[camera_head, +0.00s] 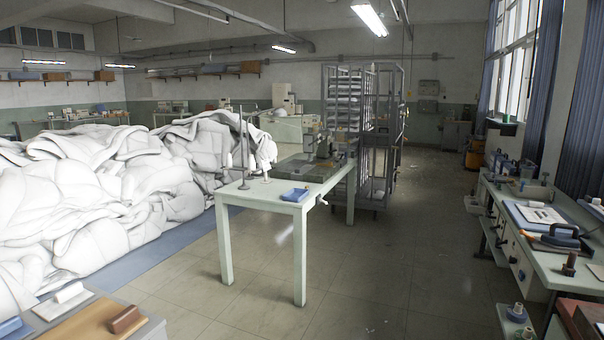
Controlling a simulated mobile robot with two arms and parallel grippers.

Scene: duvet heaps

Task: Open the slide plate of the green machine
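Neither of my grippers is in view.
White duvet heaps (95,190) fill the left side on a blue mat (165,257). A wire cage trolley (372,130) stands behind the table. A workbench (528,232) with tools lines the right wall. A cabinet top (90,322) is at lower left. The floor (395,265) between is clear.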

